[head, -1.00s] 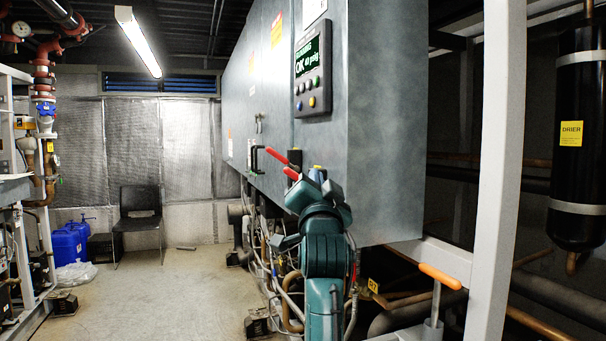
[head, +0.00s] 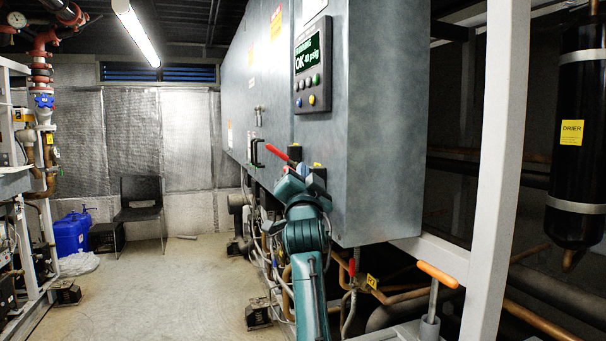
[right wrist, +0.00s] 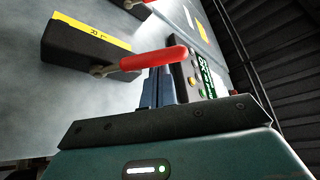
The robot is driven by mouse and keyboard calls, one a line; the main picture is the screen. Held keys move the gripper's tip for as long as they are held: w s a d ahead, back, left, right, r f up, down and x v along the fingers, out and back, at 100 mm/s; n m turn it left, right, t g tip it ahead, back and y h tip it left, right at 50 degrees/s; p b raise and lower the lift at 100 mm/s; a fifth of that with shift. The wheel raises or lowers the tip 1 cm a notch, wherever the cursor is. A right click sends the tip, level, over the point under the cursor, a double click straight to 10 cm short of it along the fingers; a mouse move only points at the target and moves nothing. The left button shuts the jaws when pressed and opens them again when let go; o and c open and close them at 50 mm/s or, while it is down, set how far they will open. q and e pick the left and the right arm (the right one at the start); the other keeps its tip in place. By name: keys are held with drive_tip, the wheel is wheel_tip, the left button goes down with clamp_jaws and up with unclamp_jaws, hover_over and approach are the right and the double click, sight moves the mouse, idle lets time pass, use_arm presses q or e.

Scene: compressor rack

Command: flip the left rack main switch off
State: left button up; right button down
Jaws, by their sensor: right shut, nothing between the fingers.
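A rotary switch with a red lever (head: 277,155) on a black body (head: 294,152) sits on the front of the grey cabinet (head: 385,140). In the right wrist view a black switch body (right wrist: 85,47) with a yellow label carries a red lever (right wrist: 154,58). My right gripper (right wrist: 160,84) is shut and empty, its fingers close beside this lever; contact cannot be told. Which of the two switches this is, I cannot tell. My left gripper is not in view.
A control panel (head: 313,72) with a lit green display is above the switches. A white post (head: 499,150) and an orange-handled lever (head: 437,275) stand at the right. Pipes run below the cabinet.

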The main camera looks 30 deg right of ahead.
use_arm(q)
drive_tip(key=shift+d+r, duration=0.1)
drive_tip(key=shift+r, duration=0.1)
use_arm(e)
drive_tip(key=shift+a+f+n+y, duration=0.15)
drive_tip(key=shift+n+y, duration=0.15)
drive_tip(key=shift+n, duration=0.4)
drive_tip(key=shift+a+f+n+t+y, duration=0.2)
drive_tip(key=shift+f+n+t+y, duration=0.25)
drive_tip(key=shift+n, duration=0.35)
use_arm(q)
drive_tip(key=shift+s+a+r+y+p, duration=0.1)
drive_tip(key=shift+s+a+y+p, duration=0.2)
drive_tip(key=shift+p, duration=1)
use_arm(e)
wheel_tip(320, 180, down, 7)
drive_tip(key=n+t+y, duration=0.3)
drive_tip(key=n+y, duration=0.7)
drive_tip(key=n, duration=0.6)
drive_tip(key=shift+w+a+n+y, duration=0.15)
drive_tip(key=shift+a+n+y, duration=0.1)
drive_tip(key=shift+n+y, duration=0.1)
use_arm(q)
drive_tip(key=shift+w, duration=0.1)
use_arm(e)
drive_tip(key=shift+d, duration=0.1)
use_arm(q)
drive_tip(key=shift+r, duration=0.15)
